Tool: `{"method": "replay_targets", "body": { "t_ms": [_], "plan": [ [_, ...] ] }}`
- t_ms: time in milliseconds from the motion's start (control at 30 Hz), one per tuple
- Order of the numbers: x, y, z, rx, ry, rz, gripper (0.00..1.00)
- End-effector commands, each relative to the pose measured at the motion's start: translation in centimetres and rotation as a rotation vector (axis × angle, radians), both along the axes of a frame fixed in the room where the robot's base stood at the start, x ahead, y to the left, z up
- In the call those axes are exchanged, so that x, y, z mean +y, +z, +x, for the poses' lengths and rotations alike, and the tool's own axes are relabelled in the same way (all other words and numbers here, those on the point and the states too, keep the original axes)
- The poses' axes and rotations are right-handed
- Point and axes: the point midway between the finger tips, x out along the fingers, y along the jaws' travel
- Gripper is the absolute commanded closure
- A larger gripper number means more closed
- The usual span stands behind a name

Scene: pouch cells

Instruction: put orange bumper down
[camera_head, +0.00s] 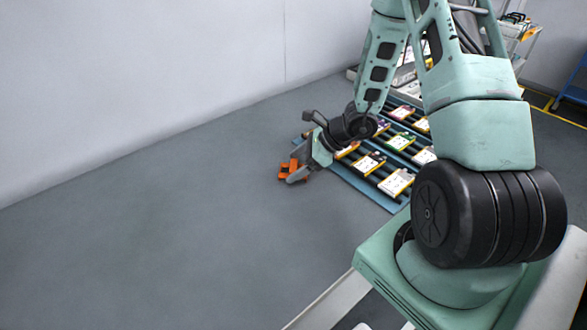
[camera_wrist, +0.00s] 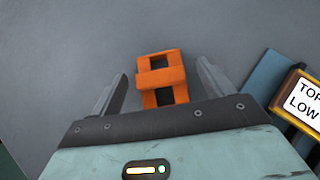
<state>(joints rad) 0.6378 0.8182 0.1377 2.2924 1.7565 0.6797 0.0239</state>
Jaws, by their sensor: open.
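The orange bumper (camera_wrist: 161,77) is a blocky piece with two dark openings, lying between the spread fingers of my gripper (camera_wrist: 160,88) in the wrist view. There is a gap between the bumper and each finger, so the gripper is open and not holding it. In the head view the bumper (camera_head: 291,170) shows at the tips of my gripper (camera_head: 296,172), low over or on the grey floor, left of the rack. I cannot tell for certain whether it rests on the floor.
A low blue rack (camera_head: 362,187) with dark rollers carries several white pouch cells (camera_head: 397,182) just right of my gripper. A labelled cell (camera_wrist: 304,102) shows at the right edge of the wrist view. The grey floor (camera_head: 180,230) to the left is clear, up to a pale wall (camera_head: 130,80).

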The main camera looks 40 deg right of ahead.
Motion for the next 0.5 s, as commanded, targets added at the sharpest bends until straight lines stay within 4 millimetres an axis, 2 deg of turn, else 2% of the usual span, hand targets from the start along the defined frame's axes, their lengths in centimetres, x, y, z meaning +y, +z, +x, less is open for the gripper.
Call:
{"method": "replay_targets", "body": {
  "t_ms": [133, 367, 467, 500],
  "plan": [
    [0.75, -0.9, 0.59, 0.0, 0.002, 0.001, 0.2],
    [0.76, -0.97, 0.68, -0.001, 0.001, 0.0, 0.2],
    [0.75, -0.96, 0.67, -0.001, 0.001, 0.0, 0.45],
    [0.75, -0.96, 0.67, -0.001, 0.001, 0.0, 0.56]
  ]
}}
